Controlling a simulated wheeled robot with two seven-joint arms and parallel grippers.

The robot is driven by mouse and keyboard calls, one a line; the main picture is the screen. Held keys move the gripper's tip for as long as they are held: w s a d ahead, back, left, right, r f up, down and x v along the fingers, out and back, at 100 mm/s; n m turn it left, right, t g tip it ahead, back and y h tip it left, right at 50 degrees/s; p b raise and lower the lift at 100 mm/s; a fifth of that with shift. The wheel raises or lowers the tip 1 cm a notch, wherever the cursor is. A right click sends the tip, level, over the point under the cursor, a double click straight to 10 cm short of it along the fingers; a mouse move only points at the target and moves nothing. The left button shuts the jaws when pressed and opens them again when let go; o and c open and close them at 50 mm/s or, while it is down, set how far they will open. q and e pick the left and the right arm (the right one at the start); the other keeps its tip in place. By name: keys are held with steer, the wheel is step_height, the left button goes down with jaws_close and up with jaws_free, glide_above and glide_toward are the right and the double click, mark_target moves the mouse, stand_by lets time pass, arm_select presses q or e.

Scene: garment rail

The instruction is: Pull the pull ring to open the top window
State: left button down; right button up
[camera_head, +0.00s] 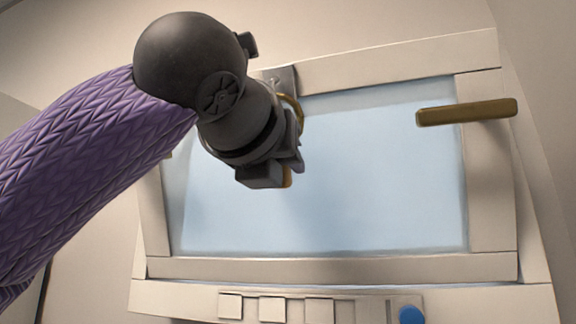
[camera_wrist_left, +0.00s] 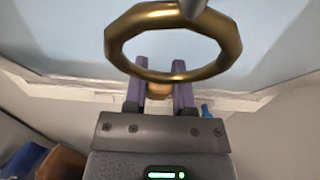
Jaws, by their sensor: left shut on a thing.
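The pull ring (camera_head: 300,108) is brass and hangs from a grey mount (camera_head: 281,79) at the upper left of the window frame. It shows large in the left wrist view (camera_wrist_left: 226,42), crossing the finger area. My left gripper (camera_head: 286,177) is shut on the ring's lower part, with a bit of gold showing at its fingers. In the left wrist view its purple-grey fingers (camera_wrist_left: 160,88) have a brownish piece between them. The top window (camera_head: 370,170) is a pale blue pane in a cream frame. My left wrist hides part of the ring and the pane's upper left. My right gripper is out of view.
A brown bar handle (camera_head: 467,112) sticks out at the right side of the frame. Below the window is a panel with several pale square buttons (camera_head: 272,309) and a blue knob (camera_head: 411,315). Space before the pane's right half is clear.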

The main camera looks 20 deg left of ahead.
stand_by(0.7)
arm_select(q)
steer(key=shift+w+f+b, duration=0.2)
steer(key=shift+w+f, duration=0.05)
steer(key=shift+f, duration=0.3)
steer(key=shift+w+f+b, duration=0.2)
steer(key=shift+f, duration=0.35)
steer(key=shift+c, duration=2.2)
jaws_free()
steer(key=s+b, duration=0.3)
steer(key=s, duration=0.6)
steer(key=shift+s+a, duration=0.15)
steer(key=shift+s, duration=0.25)
